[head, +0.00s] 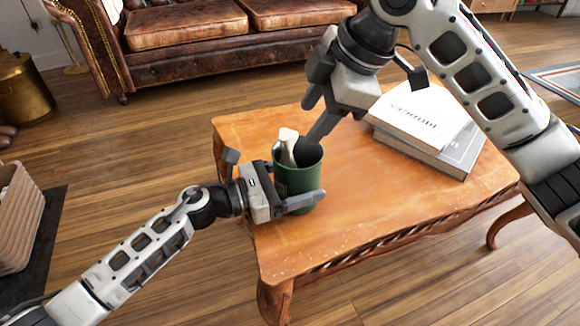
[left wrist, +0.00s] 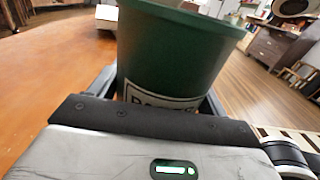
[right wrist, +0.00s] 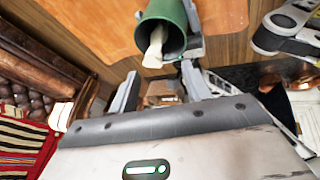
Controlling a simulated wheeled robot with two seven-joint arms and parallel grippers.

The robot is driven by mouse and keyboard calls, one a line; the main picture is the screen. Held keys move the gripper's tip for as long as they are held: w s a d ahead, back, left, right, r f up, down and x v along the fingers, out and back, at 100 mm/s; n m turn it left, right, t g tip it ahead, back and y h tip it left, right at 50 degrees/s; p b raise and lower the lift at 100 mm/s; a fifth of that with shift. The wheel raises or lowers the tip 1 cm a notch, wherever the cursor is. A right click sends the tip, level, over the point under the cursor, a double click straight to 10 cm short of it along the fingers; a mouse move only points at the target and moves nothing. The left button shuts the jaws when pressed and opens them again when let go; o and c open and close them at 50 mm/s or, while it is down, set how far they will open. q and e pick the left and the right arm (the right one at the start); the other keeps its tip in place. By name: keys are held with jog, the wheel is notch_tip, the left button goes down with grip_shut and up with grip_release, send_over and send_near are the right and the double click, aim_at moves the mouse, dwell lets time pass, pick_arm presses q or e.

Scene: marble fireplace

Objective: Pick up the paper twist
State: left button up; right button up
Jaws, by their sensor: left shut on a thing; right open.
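A dark green cup (head: 297,190) is at the left end of the wooden table, and it fills much of the left wrist view (left wrist: 175,50). A pale paper twist (head: 288,147) stands in it and sticks out above the rim; its lower part is hidden inside. My left gripper (head: 277,187) is shut on the cup, with its fingers on either side. My right gripper (head: 316,118) is open and empty, just above and behind the cup. In the right wrist view the paper twist (right wrist: 155,47) pokes from the cup's mouth, beyond the open fingers and apart from them.
Books (head: 425,125) lie stacked at the right of the wooden table (head: 350,215). A brown leather sofa (head: 200,50) stands behind. A wicker basket (head: 15,215) and a brass pot (head: 25,88) are on the floor at left. The table's middle is clear.

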aim_at(290, 137)
notch_tip(290, 137, up, 4)
jog(key=s+a+n+t+h, duration=0.1)
jog(key=s+n+h, duration=0.2)
jog(key=n, duration=1.7)
jog(key=shift+n, duration=0.3)
jog(key=x, duration=0.3)
jog(key=w+x, duration=0.1)
jog(key=x, duration=0.3)
jog(key=a+x, duration=0.1)
jog(key=x, duration=0.2)
jog(key=shift+w+a+r, duration=0.15)
jog(key=shift+w, duration=0.2)
jog(key=shift+w+a+f+t, duration=0.1)
jog(key=shift+w+f+t, duration=0.2)
jog(key=shift+f, duration=0.2)
jog(key=shift+s, duration=0.1)
grip_shut()
